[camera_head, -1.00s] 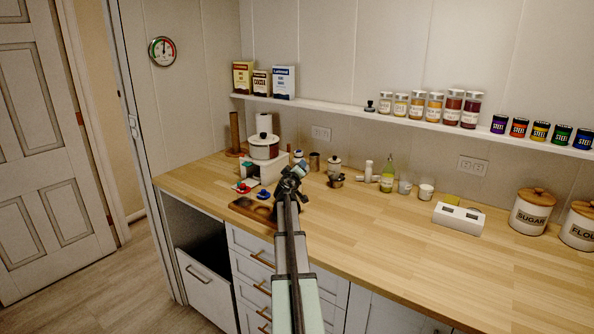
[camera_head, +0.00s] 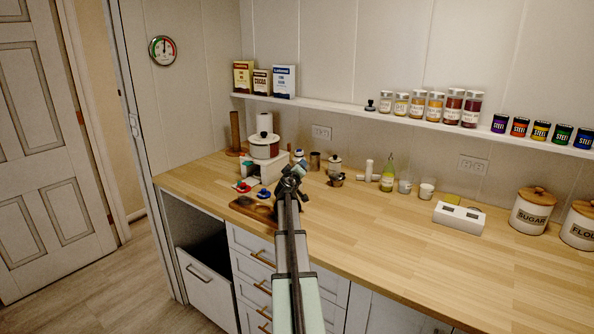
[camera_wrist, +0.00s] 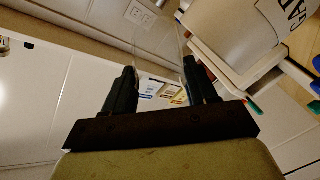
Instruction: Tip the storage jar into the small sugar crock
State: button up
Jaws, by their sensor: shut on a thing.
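My gripper (camera_head: 292,178) is above the counter's left half, behind the wooden board. In the wrist view its two dark fingers (camera_wrist: 158,84) stand apart, with faint clear edges between and beyond them. These look like the glass of the storage jar (camera_wrist: 184,42); its contents and tilt cannot be made out. In the head view my wrist hides most of it. A large lidded SUGAR canister (camera_head: 533,212) stands far right.
A lidded white pot (camera_head: 264,146) sits on a white stand left of my gripper; the wrist view shows a lettered white container (camera_wrist: 235,35) close by. A wooden board (camera_head: 254,208) lies in front. The front-centre counter is clear.

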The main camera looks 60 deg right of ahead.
jog(key=shift+m+g+y, duration=0.4)
jog(key=shift+m+g, duration=0.1)
jog(key=shift+s+d+r, duration=0.15)
jog(key=shift+d+r, duration=0.05)
jog(key=shift+r, duration=0.7)
jog(key=shift+s+d+r, duration=0.1)
jog(key=shift+d+r, duration=0.05)
jog(key=shift+r, duration=0.7)
jog(key=shift+s+d+r, duration=0.15)
jog(key=shift+d+r, duration=0.05)
jog(key=shift+r, duration=0.7)
jog(key=shift+w+f, duration=0.1)
jog(key=shift+f, duration=0.05)
jog(key=f, duration=0.2)
jog(key=f+y, duration=0.1)
jog(key=shift+w+a, duration=0.25)
jog(key=shift+a, duration=0.05)
jog(key=shift+a+f+y, duration=0.15)
jog(key=shift+f+y, duration=0.15)
jog(key=shift+y, duration=0.3)
